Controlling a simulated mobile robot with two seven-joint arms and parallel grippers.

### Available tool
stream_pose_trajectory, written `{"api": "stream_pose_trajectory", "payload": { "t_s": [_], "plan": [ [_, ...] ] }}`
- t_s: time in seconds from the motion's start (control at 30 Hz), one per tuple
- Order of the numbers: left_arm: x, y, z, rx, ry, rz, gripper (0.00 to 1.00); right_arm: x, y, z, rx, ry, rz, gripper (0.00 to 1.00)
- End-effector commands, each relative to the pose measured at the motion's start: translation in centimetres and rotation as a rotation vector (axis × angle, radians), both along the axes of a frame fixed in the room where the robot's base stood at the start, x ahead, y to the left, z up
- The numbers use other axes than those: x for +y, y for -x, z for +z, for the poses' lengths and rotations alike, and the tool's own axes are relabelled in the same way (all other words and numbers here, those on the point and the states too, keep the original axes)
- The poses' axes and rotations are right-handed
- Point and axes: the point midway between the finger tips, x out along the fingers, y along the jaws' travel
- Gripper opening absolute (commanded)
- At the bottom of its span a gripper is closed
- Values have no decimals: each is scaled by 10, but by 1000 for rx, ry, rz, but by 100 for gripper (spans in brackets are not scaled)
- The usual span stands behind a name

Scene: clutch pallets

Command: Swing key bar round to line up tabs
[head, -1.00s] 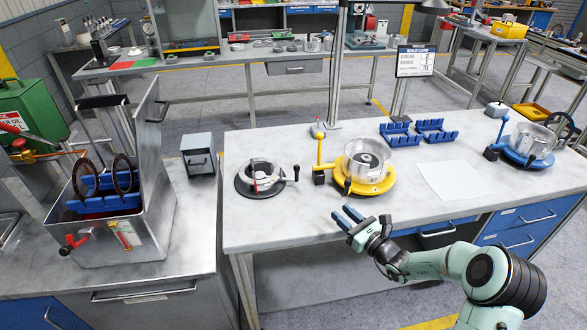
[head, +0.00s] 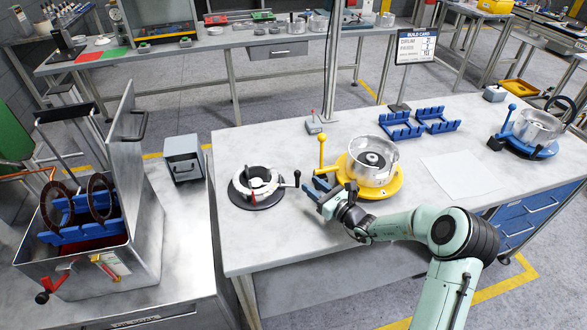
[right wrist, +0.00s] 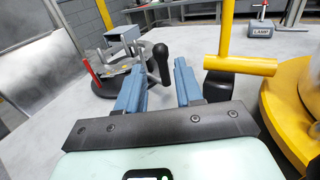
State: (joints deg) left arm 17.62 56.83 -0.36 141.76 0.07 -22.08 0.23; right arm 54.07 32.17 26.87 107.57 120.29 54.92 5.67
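A round fixture with a white and metal ring (head: 262,178) on a black base stands on the bench. A short bar with a black knob (head: 297,178) sticks out on its right; I take this for the key bar. My right gripper (head: 314,185) is over the bench, just right of the knob, with its fingers apart and empty. In the right wrist view the black knob (right wrist: 160,62) shows upright beyond the gap between the fingertips (right wrist: 158,72), apparently not gripped. The ring's tabs are too small to make out. My left gripper is out of view.
Close on the right is a yellow turntable (head: 372,185) with a metal drum (head: 375,150) and a yellow post (head: 321,150). Blue racks (head: 400,127) and a white sheet (head: 458,175) lie farther right. Bare bench lies in front of the ring fixture.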

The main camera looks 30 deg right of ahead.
Motion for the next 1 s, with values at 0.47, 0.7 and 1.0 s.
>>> {"api": "stream_pose_trajectory", "payload": {
  "t_s": [0.47, 0.7, 1.0],
  "plan": [
    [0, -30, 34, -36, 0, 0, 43, 20, -83, 5, -5, -2, 1, 36],
    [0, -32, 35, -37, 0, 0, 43, 21, -88, 2, -1, 0, 0, 36],
    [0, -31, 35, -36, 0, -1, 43, 21, -88, 2, -1, 0, 0, 0]
  ]
}}
